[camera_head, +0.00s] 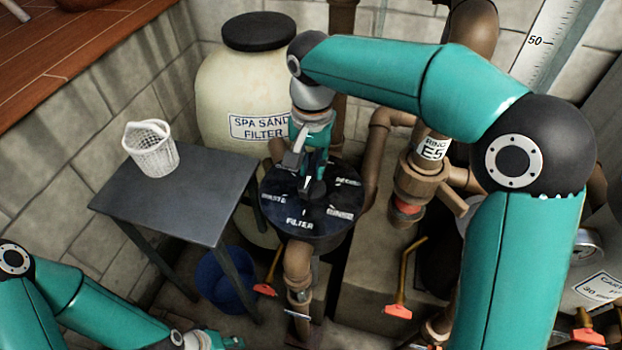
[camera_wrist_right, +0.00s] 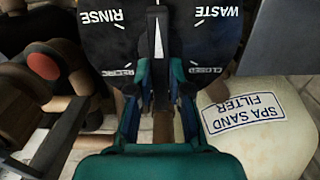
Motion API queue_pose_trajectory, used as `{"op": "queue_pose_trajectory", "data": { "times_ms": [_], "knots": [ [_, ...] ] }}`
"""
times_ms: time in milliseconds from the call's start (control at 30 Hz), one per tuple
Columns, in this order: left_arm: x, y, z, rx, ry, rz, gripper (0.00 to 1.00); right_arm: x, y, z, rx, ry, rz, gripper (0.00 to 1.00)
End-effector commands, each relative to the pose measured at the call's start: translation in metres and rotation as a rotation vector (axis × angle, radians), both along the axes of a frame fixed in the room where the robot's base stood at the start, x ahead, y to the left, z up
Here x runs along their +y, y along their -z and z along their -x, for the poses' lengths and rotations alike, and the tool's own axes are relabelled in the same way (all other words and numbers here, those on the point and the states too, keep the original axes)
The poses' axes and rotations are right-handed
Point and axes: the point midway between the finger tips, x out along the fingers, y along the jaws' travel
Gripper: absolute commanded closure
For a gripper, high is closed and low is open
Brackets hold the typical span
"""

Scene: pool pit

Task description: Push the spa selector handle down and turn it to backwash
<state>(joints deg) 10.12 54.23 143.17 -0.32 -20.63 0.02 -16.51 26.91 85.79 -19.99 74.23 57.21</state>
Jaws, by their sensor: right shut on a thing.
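The spa selector valve (camera_head: 279,193) has a round dark dial with white position labels. FILTER faces the front in the head view. Its handle (camera_wrist_right: 157,45) is dark with a pale pointer line. In the right wrist view the pointer aims up between RINSE and WASTE; in the head view it points towards the FILTER side. My right gripper (camera_head: 312,180) comes down over the dial and is shut on the handle. Its two fingers (camera_wrist_right: 160,95) flank the handle in the wrist view. My left gripper (camera_head: 222,341) is low at the bottom edge, apart from the valve, its fingers unclear.
The cream spa sand filter tank (camera_head: 220,85) stands behind the valve. A grey table (camera_head: 190,205) with a white basket (camera_head: 152,152) is to the left, and a blue bucket (camera_head: 222,280) is below. Brown pipes (camera_head: 380,150) and orange-handled valves (camera_head: 398,310) crowd the right.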

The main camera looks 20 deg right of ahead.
Motion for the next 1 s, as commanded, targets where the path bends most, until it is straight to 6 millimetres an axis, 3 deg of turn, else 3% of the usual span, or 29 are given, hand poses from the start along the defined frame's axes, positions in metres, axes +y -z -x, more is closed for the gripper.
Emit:
{"op": "queue_pose_trajectory", "data": {
  "times_ms": [1000],
  "knots": [
    [0.0, 0.006, 0.0, 0.0, 0.0, 0.0, 0.6, 0.0, 0.01, 0.0, -0.001, -0.007, -0.001, 1.0]
  ]
}}
